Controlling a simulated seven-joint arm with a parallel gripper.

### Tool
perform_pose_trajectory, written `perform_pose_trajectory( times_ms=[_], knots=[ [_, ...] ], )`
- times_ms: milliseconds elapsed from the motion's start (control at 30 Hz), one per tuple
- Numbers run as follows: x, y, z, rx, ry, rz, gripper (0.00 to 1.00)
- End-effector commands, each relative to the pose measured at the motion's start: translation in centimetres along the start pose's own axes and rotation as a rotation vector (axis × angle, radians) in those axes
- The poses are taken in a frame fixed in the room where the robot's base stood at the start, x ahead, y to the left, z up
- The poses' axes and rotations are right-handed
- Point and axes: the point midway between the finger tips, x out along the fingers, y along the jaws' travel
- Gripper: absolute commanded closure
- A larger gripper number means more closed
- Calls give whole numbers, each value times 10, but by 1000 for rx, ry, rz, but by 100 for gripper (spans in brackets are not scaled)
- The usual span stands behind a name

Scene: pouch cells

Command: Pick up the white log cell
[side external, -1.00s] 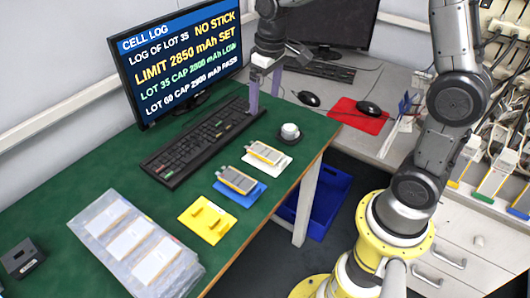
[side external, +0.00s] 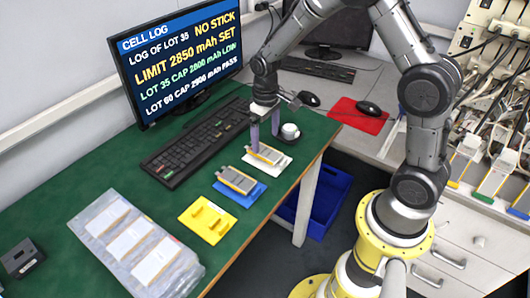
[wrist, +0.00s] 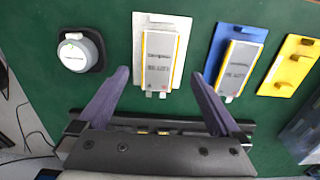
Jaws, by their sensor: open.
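A silver cell with yellow edges lies on a white plate (side external: 281,164). In the wrist view this cell (wrist: 159,60) is ahead of and between my fingers, its tabs toward me, on the white plate (wrist: 179,22). A similar cell (side external: 237,178) lies on a blue plate (side external: 256,195); that cell also shows in the wrist view (wrist: 238,68), to the right. My gripper (side external: 265,142) is open and empty, fingers pointing down near the white plate's cell. In the wrist view my gripper (wrist: 160,75) spans wider than this cell. Contact cannot be told.
A yellow plate (side external: 207,220) without a cell lies left of the blue one. A round white object on a black base (side external: 289,133) stands close behind the white plate. A keyboard (side external: 196,142) and the text-filled monitor (side external: 180,60) are beyond. Clear sleeves (side external: 135,245) lie front left.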

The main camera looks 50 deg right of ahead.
Motion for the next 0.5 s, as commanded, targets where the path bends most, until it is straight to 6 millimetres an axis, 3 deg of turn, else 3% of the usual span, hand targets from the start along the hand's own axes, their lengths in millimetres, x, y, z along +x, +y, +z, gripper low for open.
perform_pose_trajectory(
  times_ms=[233, 500],
  knots=[
    [35, 2, -3, 0, -3, 0, 0],
    [44, 2, -4, 0, 0, 0, 0]
  ],
)
